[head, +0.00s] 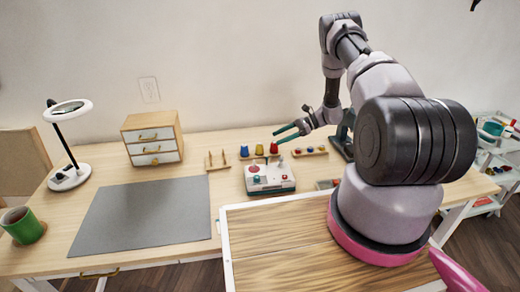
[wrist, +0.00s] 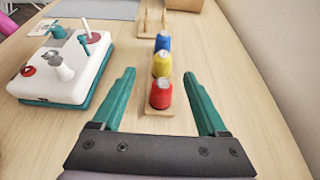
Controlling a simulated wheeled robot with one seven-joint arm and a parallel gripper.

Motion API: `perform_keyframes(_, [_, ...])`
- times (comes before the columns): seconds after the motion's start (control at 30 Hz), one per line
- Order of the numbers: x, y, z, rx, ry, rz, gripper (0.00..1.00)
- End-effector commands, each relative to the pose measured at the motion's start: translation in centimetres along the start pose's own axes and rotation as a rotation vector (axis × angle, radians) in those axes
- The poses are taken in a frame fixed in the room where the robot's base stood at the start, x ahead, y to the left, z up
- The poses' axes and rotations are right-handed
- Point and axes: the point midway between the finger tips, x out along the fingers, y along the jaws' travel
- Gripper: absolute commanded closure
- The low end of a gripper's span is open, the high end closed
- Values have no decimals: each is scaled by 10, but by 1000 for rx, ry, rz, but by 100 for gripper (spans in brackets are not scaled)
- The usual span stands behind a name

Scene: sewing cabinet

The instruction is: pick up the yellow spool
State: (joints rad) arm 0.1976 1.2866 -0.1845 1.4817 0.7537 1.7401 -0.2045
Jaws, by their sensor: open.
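The yellow spool (wrist: 162,64) stands upright in a row between the red spool (wrist: 161,93) and the blue spool (wrist: 163,42) in the wrist view. In the head view the yellow spool (head: 259,150) is between the blue spool (head: 244,151) on the left and the red spool (head: 274,148) on the right. The spools stand on a narrow wooden base (wrist: 158,111). My gripper (wrist: 160,82) is open and empty. Its teal fingers are on either side of the red spool in the wrist view, and the yellow spool is beyond the fingertips. In the head view my gripper (head: 288,133) is right of the row.
A white and teal machine (head: 269,178) stands just in front of the spools. A wooden peg stand (head: 217,160) is on the left, and a small drawer box (head: 152,138) is farther left. A wall (head: 220,60) rises behind the table. A grey mat (head: 145,212) lies bare.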

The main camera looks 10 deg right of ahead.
Motion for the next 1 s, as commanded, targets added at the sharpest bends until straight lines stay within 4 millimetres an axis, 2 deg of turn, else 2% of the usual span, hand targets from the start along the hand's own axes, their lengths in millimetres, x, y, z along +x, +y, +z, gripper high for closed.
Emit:
perform_keyframes(0.03, [10, 1, 0, 0, -1, 4, 24])
perform_keyframes(0.2, [37, 1, 0, 0, 1, 5, 24])
perform_keyframes(0.47, [58, -1, -1, 0, 2, 4, 24])
perform_keyframes(0.7, [92, -5, -3, -2, 2, 5, 24])
perform_keyframes(1.0, [99, -6, -3, -2, 2, 1, 24])
